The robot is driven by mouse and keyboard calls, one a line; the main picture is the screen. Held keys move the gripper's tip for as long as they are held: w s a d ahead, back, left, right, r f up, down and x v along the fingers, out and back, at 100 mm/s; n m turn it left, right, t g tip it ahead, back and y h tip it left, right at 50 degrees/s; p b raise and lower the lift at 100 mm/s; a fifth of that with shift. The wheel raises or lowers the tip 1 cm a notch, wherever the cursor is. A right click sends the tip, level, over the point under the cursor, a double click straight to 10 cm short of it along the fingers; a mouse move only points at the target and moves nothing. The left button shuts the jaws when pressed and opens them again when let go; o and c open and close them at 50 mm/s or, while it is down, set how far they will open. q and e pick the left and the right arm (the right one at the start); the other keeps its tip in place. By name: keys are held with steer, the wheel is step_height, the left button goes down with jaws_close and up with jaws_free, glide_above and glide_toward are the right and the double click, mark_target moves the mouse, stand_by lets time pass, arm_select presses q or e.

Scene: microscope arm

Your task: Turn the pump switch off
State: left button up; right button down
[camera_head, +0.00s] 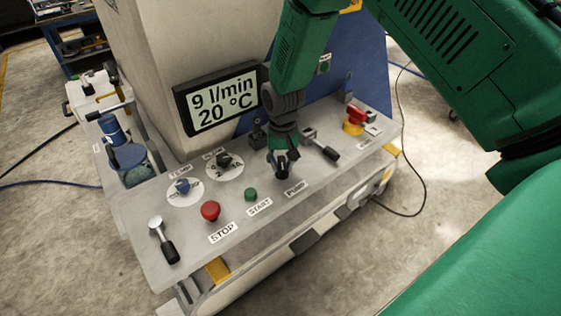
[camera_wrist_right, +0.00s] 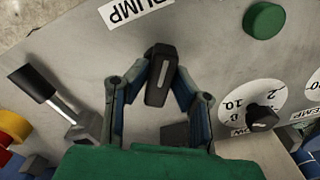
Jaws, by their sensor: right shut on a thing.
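The pump switch, a black knob with a white line, shows in the right wrist view (camera_wrist_right: 160,76) beside the PUMP label (camera_wrist_right: 136,10). In the head view the PUMP label (camera_head: 296,188) is on the front part of the grey control panel (camera_head: 190,240). My right gripper (camera_head: 282,166) reaches down to the panel from above and largely hides the switch there. In the wrist view the fingers of my right gripper (camera_wrist_right: 158,84) are closed in on both sides of the knob. My left gripper is not in view.
A green START button (camera_head: 251,194), a red STOP button (camera_head: 210,210) and two dials lie left of the gripper. A lever (camera_head: 322,146) is close on its right, then a red and yellow switch (camera_head: 355,121). A display (camera_head: 220,100) reads 9 l/min and 20 °C.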

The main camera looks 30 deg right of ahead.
steer(key=n, duration=0.4)
steer(key=n+p, duration=0.1)
steer(key=n, duration=0.1)
steer(key=shift+w+d+r+n, duration=0.1)
steer(key=shift+w+r+n, duration=0.05)
steer(key=shift+w+n, duration=0.2)
stand_by(0.3)
steer(key=c, duration=1.4)
jaws_free()
steer(key=shift+w+f, duration=0.1)
steer(key=shift+f, duration=0.15)
